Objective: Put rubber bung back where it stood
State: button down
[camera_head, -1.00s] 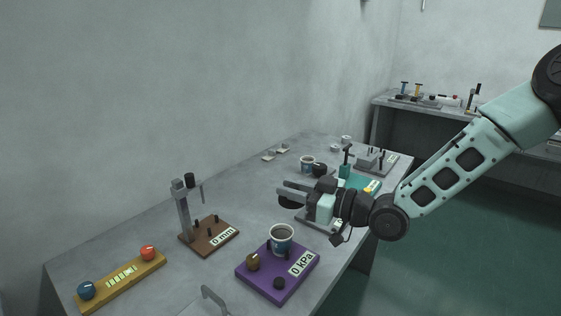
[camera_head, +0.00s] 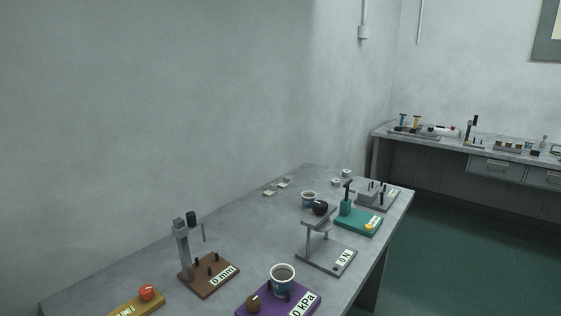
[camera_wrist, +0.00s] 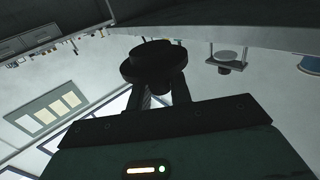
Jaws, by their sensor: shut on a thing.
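The rubber bung, as I take it, is a dark round piece with a wide flange (camera_wrist: 152,62) in the wrist view. My gripper (camera_wrist: 163,92) is shut on it, with a finger at either side below the flange. It is clear of any surface there. My gripper and arm are not in the head view. I cannot tell which spot the bung came from.
A brown stand (camera_head: 208,277) marked 0 mm, a grey stand (camera_head: 328,259) marked 0 N and a teal fixture (camera_head: 358,222) stand on the grey bench (camera_head: 262,238). Another cup (camera_head: 308,198) is farther back. A second bench (camera_head: 480,150) stands at back right.

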jog(key=shift+s+d+f+m+h, duration=0.25)
jog(key=shift+s+d+m+h, duration=0.1)
jog(key=shift+s, duration=0.1)
jog(key=shift+a, duration=0.2)
jog(key=shift+d, duration=0.2)
jog(key=shift+a, duration=0.2)
dwell(0.9)
jog(key=shift+d, duration=0.1)
